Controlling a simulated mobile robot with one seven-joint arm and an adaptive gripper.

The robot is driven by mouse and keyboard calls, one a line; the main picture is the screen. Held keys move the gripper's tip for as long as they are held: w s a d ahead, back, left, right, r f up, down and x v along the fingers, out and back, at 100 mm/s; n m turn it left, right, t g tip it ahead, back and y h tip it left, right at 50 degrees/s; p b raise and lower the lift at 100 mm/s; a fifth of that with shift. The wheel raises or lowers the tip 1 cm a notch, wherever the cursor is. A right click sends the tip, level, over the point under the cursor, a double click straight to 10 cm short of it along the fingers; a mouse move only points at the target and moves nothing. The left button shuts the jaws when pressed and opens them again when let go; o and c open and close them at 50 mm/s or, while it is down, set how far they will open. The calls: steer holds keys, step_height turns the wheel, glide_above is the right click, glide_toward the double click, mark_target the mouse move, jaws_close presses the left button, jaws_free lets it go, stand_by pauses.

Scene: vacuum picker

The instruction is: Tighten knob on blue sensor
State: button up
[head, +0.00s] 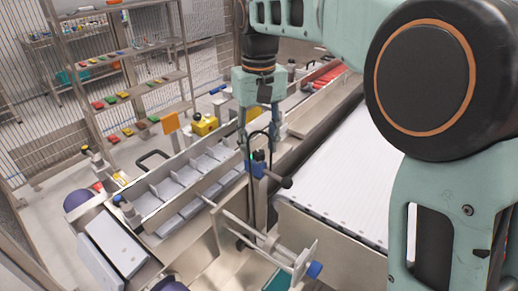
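The blue sensor (255,169) sits on an upright metal post in the middle of the head view, with a black cable looping above it. A dark knob (286,182) sticks out to its right on a short stem. My gripper (258,140) points down from above, with its two fingers apart on either side of the cable loop and their tips just above the sensor. I see nothing held between the fingers. Whether a finger touches the cable or the sensor is too small to tell.
A white conveyor belt (345,165) lies to the right. A compartmented metal conveyor (185,177) runs on the left. A metal bracket with a blue end knob (314,270) stands in front. Yellow blocks (204,124) and a shelf rack (135,85) are behind.

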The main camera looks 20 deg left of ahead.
steer(key=shift+f, duration=0.55)
jaws_close()
